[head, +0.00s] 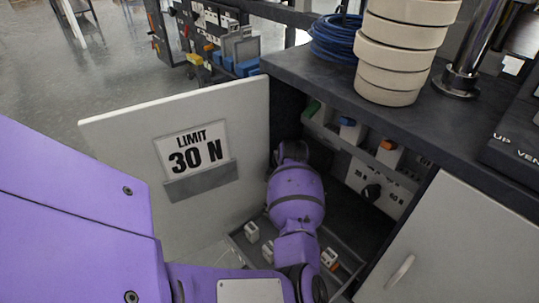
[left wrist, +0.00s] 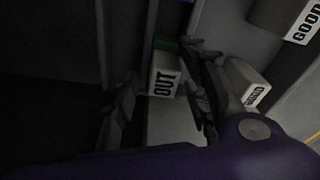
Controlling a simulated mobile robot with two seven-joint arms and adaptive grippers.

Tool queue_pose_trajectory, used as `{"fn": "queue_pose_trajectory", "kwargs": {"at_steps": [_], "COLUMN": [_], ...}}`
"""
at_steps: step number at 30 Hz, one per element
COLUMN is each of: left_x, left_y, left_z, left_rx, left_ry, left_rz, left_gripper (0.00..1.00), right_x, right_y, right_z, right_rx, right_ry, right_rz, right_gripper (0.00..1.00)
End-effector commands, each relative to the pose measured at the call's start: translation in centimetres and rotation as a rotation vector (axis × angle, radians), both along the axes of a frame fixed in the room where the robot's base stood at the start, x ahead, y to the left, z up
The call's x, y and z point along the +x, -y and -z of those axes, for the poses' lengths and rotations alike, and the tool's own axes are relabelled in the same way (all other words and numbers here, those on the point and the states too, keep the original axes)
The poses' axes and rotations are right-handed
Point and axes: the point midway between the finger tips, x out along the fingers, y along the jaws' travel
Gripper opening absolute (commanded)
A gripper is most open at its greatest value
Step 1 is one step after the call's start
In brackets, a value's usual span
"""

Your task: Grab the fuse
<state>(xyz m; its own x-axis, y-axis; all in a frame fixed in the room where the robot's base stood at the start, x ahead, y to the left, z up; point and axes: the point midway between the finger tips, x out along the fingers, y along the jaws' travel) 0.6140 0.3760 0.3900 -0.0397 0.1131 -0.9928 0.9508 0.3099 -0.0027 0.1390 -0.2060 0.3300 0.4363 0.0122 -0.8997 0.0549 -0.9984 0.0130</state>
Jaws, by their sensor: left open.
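My left gripper (left wrist: 165,88) is open in the dark left wrist view. A white block marked OUT (left wrist: 163,82), with a green part at its top, shows between its two fingers; I cannot tell whether either finger touches it. In the head view my left arm reaches into the open cabinet, and its wrist mostly hides the gripper (head: 291,150). My right gripper is not in view.
The open door (head: 115,128) with its LIMIT 30 N sign (head: 192,148) stands left of my arm. A control panel with a black knob (head: 371,192) is right of it. Small white blocks (head: 251,231) lie in the tray below. GOOD labels (left wrist: 302,24) show in the left wrist view.

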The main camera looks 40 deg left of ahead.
Motion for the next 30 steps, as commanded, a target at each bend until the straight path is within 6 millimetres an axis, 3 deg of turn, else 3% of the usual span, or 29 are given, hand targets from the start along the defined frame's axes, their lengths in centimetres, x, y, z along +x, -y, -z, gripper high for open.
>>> {"fn": "queue_pose_trajectory", "kwargs": {"at_steps": [7,17,30], "left_x": [0.08,0.05,-0.16], "left_y": [-0.08,-0.11,-0.31], "left_z": [0.26,0.26,-0.35], "left_rx": [0.001,0.001,0.003], "left_ry": [0.004,0.003,0.003], "left_rz": [0.000,0.000,0.000], "left_gripper": [0.42,0.00,0.00], "right_x": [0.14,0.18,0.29], "right_y": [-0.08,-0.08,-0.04], "right_z": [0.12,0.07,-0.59], "right_rx": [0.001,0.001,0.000], "right_ry": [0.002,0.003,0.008], "right_rz": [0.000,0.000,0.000], "right_gripper": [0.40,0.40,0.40]}}
